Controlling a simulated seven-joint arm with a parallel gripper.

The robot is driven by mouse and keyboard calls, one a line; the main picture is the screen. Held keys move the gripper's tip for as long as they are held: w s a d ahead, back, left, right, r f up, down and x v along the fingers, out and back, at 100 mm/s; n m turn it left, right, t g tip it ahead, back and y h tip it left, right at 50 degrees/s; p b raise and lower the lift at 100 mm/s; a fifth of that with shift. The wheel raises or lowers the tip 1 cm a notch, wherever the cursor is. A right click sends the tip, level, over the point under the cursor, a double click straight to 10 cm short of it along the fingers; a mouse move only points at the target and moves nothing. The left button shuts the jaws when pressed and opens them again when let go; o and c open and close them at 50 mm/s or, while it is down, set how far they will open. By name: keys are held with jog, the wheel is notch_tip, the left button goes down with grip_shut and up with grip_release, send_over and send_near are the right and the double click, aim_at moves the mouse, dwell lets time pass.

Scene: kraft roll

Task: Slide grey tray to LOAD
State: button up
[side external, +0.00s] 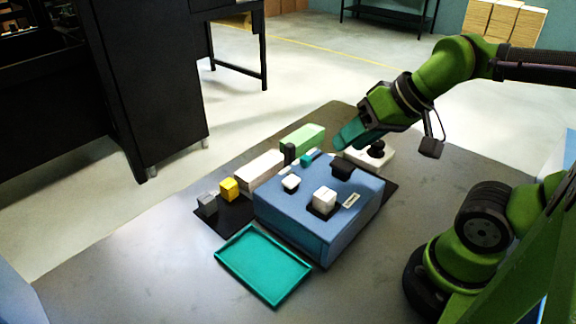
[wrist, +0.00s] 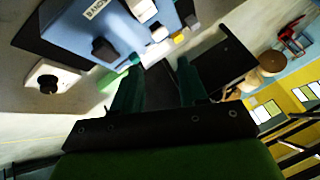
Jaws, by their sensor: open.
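The one tray that I can make out is teal (side external: 263,265), not grey. It lies flat and empty on the table, in front of a blue box (side external: 300,225). I cannot make out a LOAD mark. A small white label on the blue box (side external: 351,200) is too small to read in the side view. It also shows in the wrist view (wrist: 94,9), turned over. My gripper (side external: 347,137) is open above the far right end of the box, apart from the tray. Its teal fingers (wrist: 157,82) have nothing between them. The tray is out of the wrist view.
The blue box carries a white cube (side external: 324,198), a white knob (side external: 291,183) and a dark block (side external: 342,168). A white base with a black knob (side external: 377,149) stands behind it. Yellow (side external: 229,189) and grey (side external: 207,204) cubes stand at left. The table's front left is clear.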

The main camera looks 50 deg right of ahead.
jog(key=shift+o, duration=1)
jog(key=shift+f, duration=0.3)
jog(key=n+g+h, duration=0.2)
jog(key=n+g, duration=0.1)
jog(key=g, duration=0.4)
send_over(290, 153)
notch_tip(290, 153, down, 3)
jog(key=shift+w+d+r+n, duration=0.5)
jog(key=shift+w+d+r, duration=0.05)
jog(key=shift+w+d, duration=0.15)
notch_tip(290, 153, down, 16)
jog(key=shift+f, duration=0.15)
grip_shut()
